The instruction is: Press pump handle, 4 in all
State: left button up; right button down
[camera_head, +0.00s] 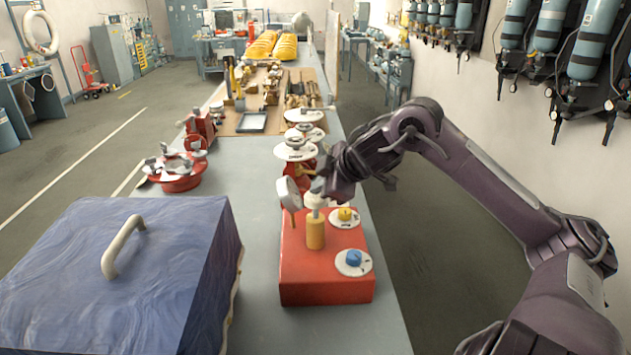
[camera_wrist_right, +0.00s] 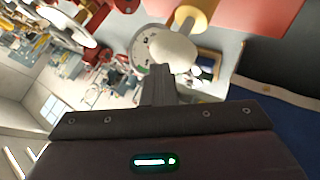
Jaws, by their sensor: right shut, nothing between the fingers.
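A red pump box (camera_head: 325,285) stands on the long grey table. A yellow post (camera_head: 315,233) with a rounded white knob (camera_head: 314,201), which looks like the pump handle, rises upright from its top. My right gripper (camera_head: 318,186) is shut and empty, right at the top of the knob. In the right wrist view the shut fingers (camera_wrist_right: 160,85) overlap the edge of the white knob (camera_wrist_right: 172,52); I cannot tell if they touch it. The yellow post (camera_wrist_right: 193,14) shows behind the knob. My left gripper is not in view.
A white round gauge (camera_head: 288,193) stands left of the knob. Yellow (camera_head: 345,214) and blue (camera_head: 353,258) dials lie on the box's right. A blue-covered case (camera_head: 110,285) with a beige handle fills the left front. Red valve parts (camera_head: 178,173) stand behind it.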

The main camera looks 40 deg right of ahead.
aim_at(316, 196)
jog(key=shift+d+r+p, duration=0.1)
jog(key=shift+r+p, duration=1.4)
jog(key=shift+r, duration=0.35)
notch_tip(316, 196, up, 5)
jog(key=p, duration=0.4)
jog(key=shift+w, duration=0.1)
dwell(1.6)
notch_tip(316, 196, up, 4)
jog(key=n+y+b, duration=0.1)
jog(key=n, duration=0.6)
jog(key=n+y+b, duration=0.1)
jog(key=n+b, duration=0.1)
jog(key=n, duration=0.6)
jog(key=n+g+y+b, duration=0.1)
jog(key=n+b, duration=0.1)
jog(key=n, duration=0.6)
jog(key=shift+d+y, duration=0.1)
jog(key=shift+y, duration=0.3)
